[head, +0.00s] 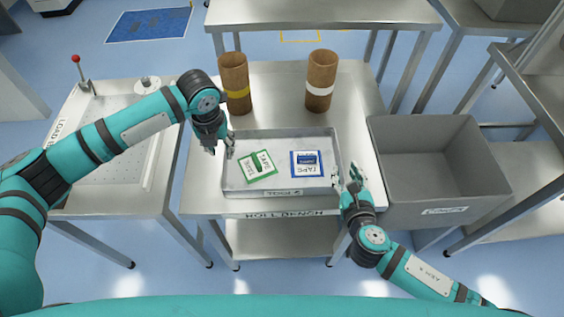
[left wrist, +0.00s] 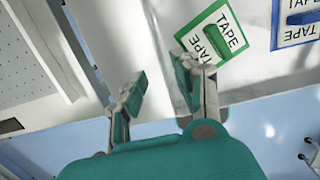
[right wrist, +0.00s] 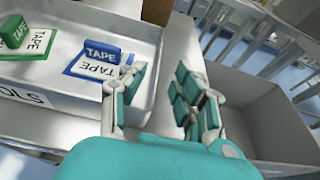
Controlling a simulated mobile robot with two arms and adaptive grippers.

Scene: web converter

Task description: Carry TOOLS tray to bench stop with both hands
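The grey metal TOOLS tray (head: 235,190) sits level on the steel bench (head: 205,185). Inside it lie a green-bordered TAPE card (head: 257,167) with a green block and a blue-bordered TAPE card (head: 306,164) with a blue block. My left gripper (head: 221,149) is at the tray's left wall, fingers apart; the left wrist view (left wrist: 165,95) shows nothing held between them. My right gripper (head: 346,180) is at the right wall, fingers apart, one over the tray's inside and one outside in the right wrist view (right wrist: 160,95). I cannot make out a bench stop.
Two brown rolls stand at the bench's back, one with a yellow band (head: 235,83), one with a white band (head: 320,80). A deep grey bin (head: 440,165) stands close on the right. A perforated loading table (head: 115,150) is on the left.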

